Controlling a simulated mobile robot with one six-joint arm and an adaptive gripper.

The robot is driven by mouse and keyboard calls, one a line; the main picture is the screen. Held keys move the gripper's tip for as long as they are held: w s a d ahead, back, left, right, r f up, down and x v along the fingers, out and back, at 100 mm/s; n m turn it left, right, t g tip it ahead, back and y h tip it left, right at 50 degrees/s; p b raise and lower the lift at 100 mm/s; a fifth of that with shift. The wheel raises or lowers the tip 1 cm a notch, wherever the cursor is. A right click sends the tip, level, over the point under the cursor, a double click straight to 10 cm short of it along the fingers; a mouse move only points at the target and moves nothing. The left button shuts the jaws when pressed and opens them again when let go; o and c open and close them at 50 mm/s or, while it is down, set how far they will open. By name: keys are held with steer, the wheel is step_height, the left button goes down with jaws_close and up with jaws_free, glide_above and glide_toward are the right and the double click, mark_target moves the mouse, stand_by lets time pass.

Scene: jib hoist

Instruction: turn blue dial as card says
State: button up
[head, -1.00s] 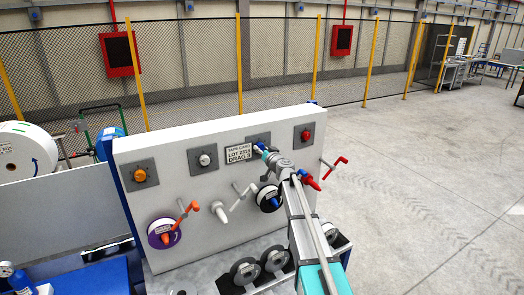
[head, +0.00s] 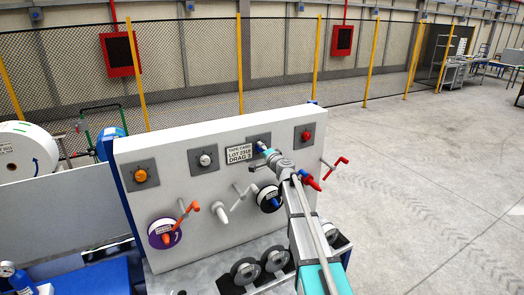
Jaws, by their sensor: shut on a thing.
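The blue dial (head: 260,146) sits on a dark square plate (head: 258,138) on the upper part of the white panel. My gripper (head: 264,149) is at the dial and shut on it, covering most of it. The dial's marks are too small and too hidden to read. The card (head: 239,153) is on the panel just left of the dial and reads "TAPE CARD", a lot number and "DRAG 3".
An orange dial (head: 140,176), a white dial (head: 205,160) and a red dial (head: 306,136) share the panel (head: 170,200). Several dark rollers (head: 245,271) lie below. Floor at right is clear.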

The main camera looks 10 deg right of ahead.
steer(key=m, duration=0.8)
steer(key=shift+w+r+m, duration=0.1)
steer(key=shift+m, duration=0.3)
steer(key=o, duration=1.1)
steer(key=shift+o, duration=0.2)
steer(key=v, duration=1.2)
